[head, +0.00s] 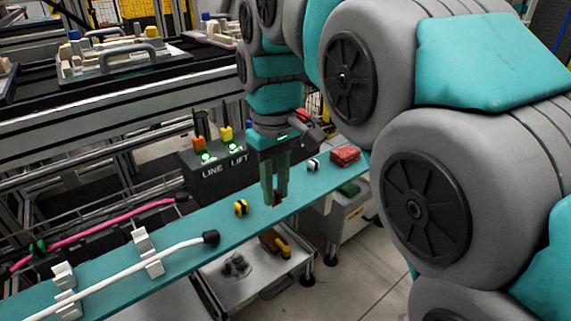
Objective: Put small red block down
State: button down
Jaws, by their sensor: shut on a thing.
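My gripper (275,195) hangs pointing down over the teal shelf (205,227). The fingertips are close to the shelf's front edge, and I cannot tell whether the block touches the surface. A larger red block (345,155) lies on the shelf to the right, apart from the gripper.
A yellow-and-black piece (241,208) sits left of my gripper, and a white-and-black piece (313,165) to the right. A white cable (130,266) rests in white clips at the left. A metal tray (255,265) is below.

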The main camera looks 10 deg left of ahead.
jog(key=w, duration=0.2)
jog(key=w+a, duration=0.2)
jog(key=w, duration=0.1)
jog(key=shift+w+a+f+p, duration=0.2)
jog(key=shift+w+f+p, duration=0.1)
jog(key=shift+w, duration=0.05)
jog(key=shift+f, duration=1.7)
jog(key=shift+f, duration=0.25)
jog(key=c, duration=0.7)
grip_release()
jog(key=shift+r, duration=0.1)
notch_tip(320, 180, up, 12)
jog(key=p, duration=0.3)
jog(key=shift+r, duration=0.2)
